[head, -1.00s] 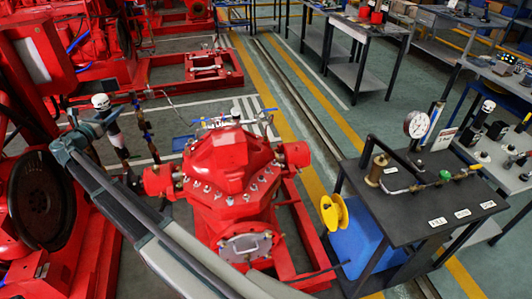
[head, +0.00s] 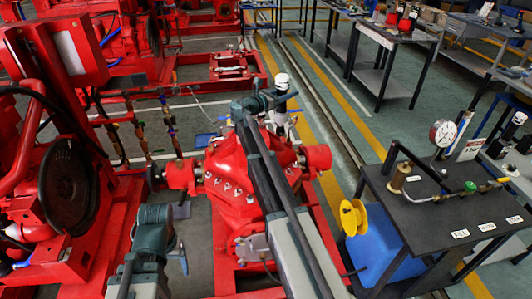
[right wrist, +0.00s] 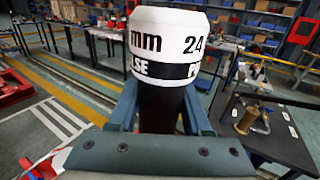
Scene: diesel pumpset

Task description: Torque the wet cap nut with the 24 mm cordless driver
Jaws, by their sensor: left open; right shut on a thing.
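The 24 mm cordless driver (head: 282,92) has a white and black cap and a dark body. My right gripper (head: 278,103) is shut on it and holds it upright above the far side of the red pump casing (head: 226,165). In the right wrist view the driver (right wrist: 166,50) stands between the fingers, with "24" and "mm" on its white band. Its lower end is hidden. Several nuts (head: 221,181) show on the casing; I cannot tell which is the wet cap nut. My arm covers part of the casing. My left gripper (head: 165,240) is open at the lower left, fingers barely distinguishable.
A dark bench (head: 430,212) at the right carries a gauge (head: 443,133) and brass fittings. A yellow reel (head: 353,217) hangs at its left side. A red engine with a dark flywheel (head: 67,187) stands at the left. The floor aisle beyond the casing is clear.

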